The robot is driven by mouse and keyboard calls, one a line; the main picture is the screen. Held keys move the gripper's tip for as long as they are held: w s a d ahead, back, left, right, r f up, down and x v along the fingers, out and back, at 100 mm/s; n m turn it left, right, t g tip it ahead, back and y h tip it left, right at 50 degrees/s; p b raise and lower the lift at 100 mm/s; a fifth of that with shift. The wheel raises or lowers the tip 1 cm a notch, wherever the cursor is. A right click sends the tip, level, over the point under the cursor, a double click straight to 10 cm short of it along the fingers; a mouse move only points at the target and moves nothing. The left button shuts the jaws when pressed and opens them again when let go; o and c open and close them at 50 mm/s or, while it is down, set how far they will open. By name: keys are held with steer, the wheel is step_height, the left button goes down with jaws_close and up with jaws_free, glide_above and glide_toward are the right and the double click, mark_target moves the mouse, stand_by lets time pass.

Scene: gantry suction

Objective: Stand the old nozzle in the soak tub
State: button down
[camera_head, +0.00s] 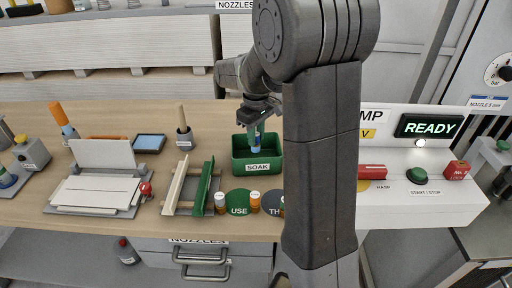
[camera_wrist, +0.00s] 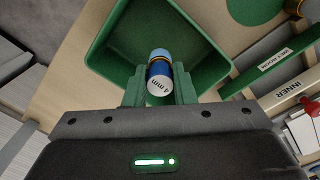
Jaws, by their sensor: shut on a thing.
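The soak tub (camera_head: 258,167) is a green open box labelled SOAK on the wooden bench. In the wrist view its green wall (camera_wrist: 205,90) surrounds the space below my gripper. My gripper (camera_head: 257,119) points down over the tub. It is shut on the old nozzle (camera_wrist: 160,76), which is blue with a light blue end, a gold band and a white face marked 4 mm. In the head view the nozzle (camera_head: 255,143) hangs upright, its lower part behind the tub's front wall. I cannot tell whether it touches the tub floor.
Left of the tub stand a green-and-cream rack (camera_head: 202,188) and a holder with a wooden handle (camera_head: 184,137). Several small capped pots stand in front, by the green USE disc (camera_head: 238,199). The white pump panel with its READY display (camera_head: 430,126) is on the right.

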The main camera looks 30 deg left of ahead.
mark_target(256, 147)
steer(key=shift+f, duration=2.15)
steer(key=shift+f, duration=0.25)
steer(key=c, duration=1.2)
jaws_free()
steer(key=shift+r, duration=0.1)
step_height(256, 147, up, 12)
steer(key=shift+r, duration=0.15)
